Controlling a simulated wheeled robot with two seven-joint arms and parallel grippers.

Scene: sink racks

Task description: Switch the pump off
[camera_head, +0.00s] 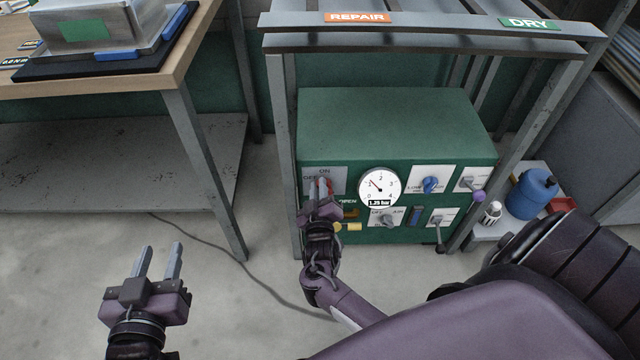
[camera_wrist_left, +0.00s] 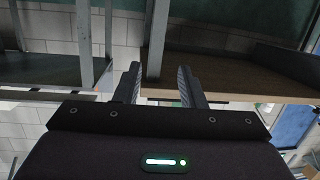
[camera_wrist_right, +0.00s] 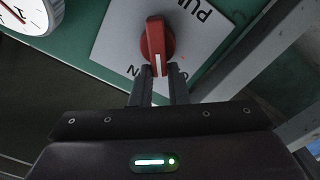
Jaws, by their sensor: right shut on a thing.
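The pump switch is a red knob (camera_head: 325,186) on a pale plate at the upper left of the green box's front. The plate has ON above the knob and OFF to its left. In the right wrist view the knob (camera_wrist_right: 156,38) has a white line pointing toward the ON lettering, partly hidden by my fingers. My right gripper (camera_head: 321,194) is shut on the knob's end, its fingertips (camera_wrist_right: 158,72) close together on either side of the white line. My left gripper (camera_head: 159,262) is open and empty, low at the left, away from the box.
The green box (camera_head: 390,125) stands under a grey rack (camera_head: 430,35). Its front carries a gauge (camera_head: 379,187) reading 1.25 bar, a blue knob (camera_head: 430,185) and several other controls. A wooden bench (camera_head: 130,85) is at left; a cable (camera_head: 215,265) crosses the floor.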

